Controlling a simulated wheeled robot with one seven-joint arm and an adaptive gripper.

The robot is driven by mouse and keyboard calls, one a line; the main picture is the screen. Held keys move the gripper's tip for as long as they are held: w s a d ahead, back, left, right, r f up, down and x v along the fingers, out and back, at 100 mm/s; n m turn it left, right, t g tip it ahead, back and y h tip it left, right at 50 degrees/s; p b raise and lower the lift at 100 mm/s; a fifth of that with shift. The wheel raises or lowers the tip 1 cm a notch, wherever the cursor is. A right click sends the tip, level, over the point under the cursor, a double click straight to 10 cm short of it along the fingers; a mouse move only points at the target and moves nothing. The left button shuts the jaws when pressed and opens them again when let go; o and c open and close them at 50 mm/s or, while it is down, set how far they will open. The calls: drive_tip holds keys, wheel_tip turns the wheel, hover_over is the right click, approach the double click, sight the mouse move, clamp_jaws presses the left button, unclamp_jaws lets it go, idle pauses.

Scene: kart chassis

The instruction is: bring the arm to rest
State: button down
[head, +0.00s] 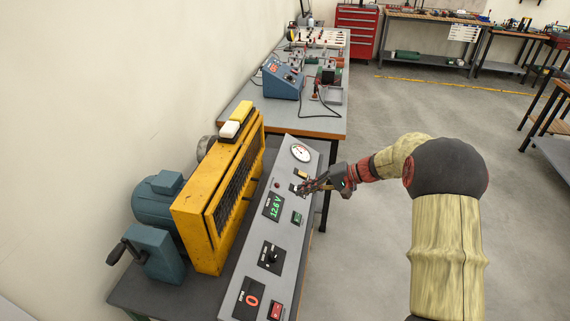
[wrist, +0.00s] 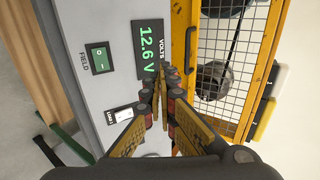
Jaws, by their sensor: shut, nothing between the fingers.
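My gripper (head: 309,187) is at the end of my outstretched arm, over the upper part of a grey sloping control panel (head: 250,262) in the head view. In the wrist view my gripper (wrist: 162,82) has its fingers together with nothing between them. The fingertips are close to the lower edge of the voltage display (wrist: 148,48), which reads 12.6 V. I cannot tell whether they touch the panel. The gripper partly hides the switches below the round gauge (head: 300,152). A white switch (wrist: 118,114) and a green field switch (wrist: 101,58) show beside the fingers.
A yellow caged machine (head: 215,205) with a blue motor (head: 158,200) stands left of the panel. A grey workbench (head: 325,120) with a blue instrument (head: 283,79) lies behind. A red tool cabinet (head: 355,32) is farther back. Open floor (head: 420,110) lies right of the bench.

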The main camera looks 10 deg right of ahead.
drive_tip(key=s+d+f+m+g+h, duration=0.1)
drive_tip(key=s+f+g+h, duration=0.1)
drive_tip(key=s, duration=0.6)
drive_tip(key=s+d+f+g+h, duration=0.1)
drive_tip(key=s+g+h, duration=0.1)
drive_tip(key=s, duration=0.5)
drive_tip(key=s+a+r+n+t+h, duration=0.1)
drive_tip(key=s+r+n+t+h, duration=0.1)
drive_tip(key=s+r, duration=0.7)
drive_tip(key=s+a+r+n+t+h, duration=0.1)
drive_tip(key=s+r+n+t+h, duration=0.2)
drive_tip(key=s+r, duration=0.6)
drive_tip(key=shift+s+a+r+h, duration=0.4)
drive_tip(key=shift+s+h, duration=0.4)
drive_tip(key=shift+s, duration=1.85)
